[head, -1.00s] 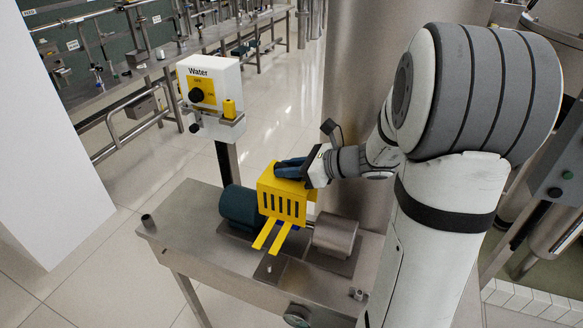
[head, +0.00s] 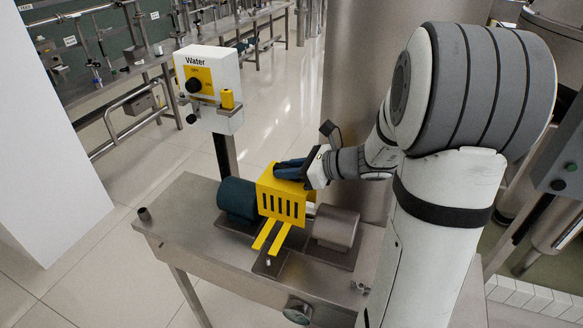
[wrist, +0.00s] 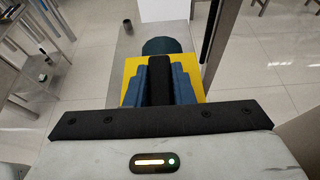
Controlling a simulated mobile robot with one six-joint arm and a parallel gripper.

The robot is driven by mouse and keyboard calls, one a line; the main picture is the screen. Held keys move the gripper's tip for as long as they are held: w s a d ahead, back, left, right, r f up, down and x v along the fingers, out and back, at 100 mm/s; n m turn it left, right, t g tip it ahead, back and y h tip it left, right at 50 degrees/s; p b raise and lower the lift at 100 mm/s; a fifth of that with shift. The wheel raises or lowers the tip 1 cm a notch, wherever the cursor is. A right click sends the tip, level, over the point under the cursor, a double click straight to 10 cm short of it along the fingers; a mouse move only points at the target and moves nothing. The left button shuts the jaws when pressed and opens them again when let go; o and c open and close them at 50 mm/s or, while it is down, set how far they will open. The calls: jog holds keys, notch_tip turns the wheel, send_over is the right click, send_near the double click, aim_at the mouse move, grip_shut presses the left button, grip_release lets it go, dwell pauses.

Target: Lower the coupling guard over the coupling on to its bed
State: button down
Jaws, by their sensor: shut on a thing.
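The yellow slotted coupling guard (head: 281,205) is held by my gripper (head: 291,168), which is shut on its top. In the head view it sits between the dark blue-green motor (head: 237,199) and the grey metal cylinder (head: 336,228) on the steel bed (head: 262,262). Two yellow feet reach out toward the front over the bed plate. I cannot tell whether the feet touch the bed. In the wrist view the guard's yellow top (wrist: 130,68) shows around my blue fingers (wrist: 160,82), with the motor (wrist: 161,46) beyond.
A white "Water" control box (head: 208,77) with a yellow switch plate stands on a post behind the bench (head: 185,215). A large steel column (head: 355,100) rises behind my arm. Small fittings stand at the bench's corners. The bench's left end is mostly clear.

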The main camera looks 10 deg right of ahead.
jog(key=shift+f+b, duration=2.65)
jog(key=shift+f, duration=1.05)
jog(key=c, duration=1.2)
grip_release()
jog(key=shift+o, duration=0.2)
jog(key=v, duration=0.7)
jog(key=shift+s+d+b, duration=0.25)
jog(key=shift+d+b, duration=0.05)
jog(key=shift+b, duration=0.15)
jog(key=shift+r, duration=0.1)
